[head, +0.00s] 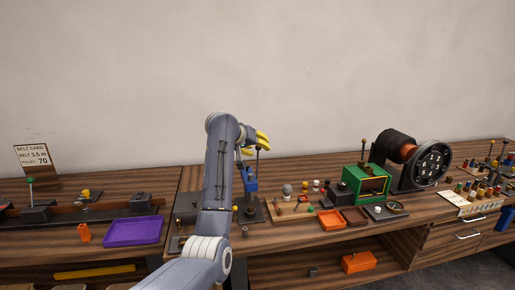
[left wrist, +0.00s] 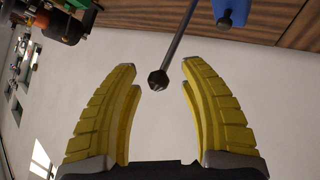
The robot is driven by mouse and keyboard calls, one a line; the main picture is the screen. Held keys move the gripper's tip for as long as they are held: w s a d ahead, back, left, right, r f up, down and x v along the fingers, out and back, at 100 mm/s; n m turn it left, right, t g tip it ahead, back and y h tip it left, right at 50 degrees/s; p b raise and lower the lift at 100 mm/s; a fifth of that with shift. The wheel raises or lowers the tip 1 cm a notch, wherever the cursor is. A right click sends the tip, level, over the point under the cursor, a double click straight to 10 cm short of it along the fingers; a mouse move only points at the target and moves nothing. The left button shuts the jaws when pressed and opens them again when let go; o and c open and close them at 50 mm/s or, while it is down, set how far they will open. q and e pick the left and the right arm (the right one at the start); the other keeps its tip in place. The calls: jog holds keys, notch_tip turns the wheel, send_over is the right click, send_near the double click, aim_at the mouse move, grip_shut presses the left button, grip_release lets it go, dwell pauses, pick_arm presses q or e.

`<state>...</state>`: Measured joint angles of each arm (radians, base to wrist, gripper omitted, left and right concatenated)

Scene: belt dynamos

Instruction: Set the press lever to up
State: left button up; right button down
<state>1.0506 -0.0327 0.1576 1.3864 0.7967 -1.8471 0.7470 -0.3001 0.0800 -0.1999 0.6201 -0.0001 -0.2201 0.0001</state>
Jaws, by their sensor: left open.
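The press (head: 250,181) is a small blue stand on a dark base, in the middle of the head view. Its press lever (head: 257,162) is a thin rod standing nearly upright with a dark knob at its top. My left gripper (head: 261,142) is open at the height of the knob, with yellow fingers. In the left wrist view, the lever's dark knob (left wrist: 157,80) lies between the two open fingers (left wrist: 158,68), apart from both. Part of the blue press (left wrist: 232,12) shows at the top edge. My arm hides part of the press base. My right gripper is not in view.
A green-framed box (head: 366,185) and a black dynamo with a wheel (head: 433,163) stand to the right. An orange tray (head: 331,220) lies in front of the box. A purple tray (head: 133,231) lies to the left. The wall behind the bench is bare.

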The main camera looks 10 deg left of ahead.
pick_arm(q)
jog(key=shift+s, duration=0.1)
jog(key=v, duration=1.1)
jog(key=shift+s+a+r, duration=0.15)
jog(key=shift+s+r, duration=0.1)
jog(key=shift+s, duration=0.05)
dwell(0.3)
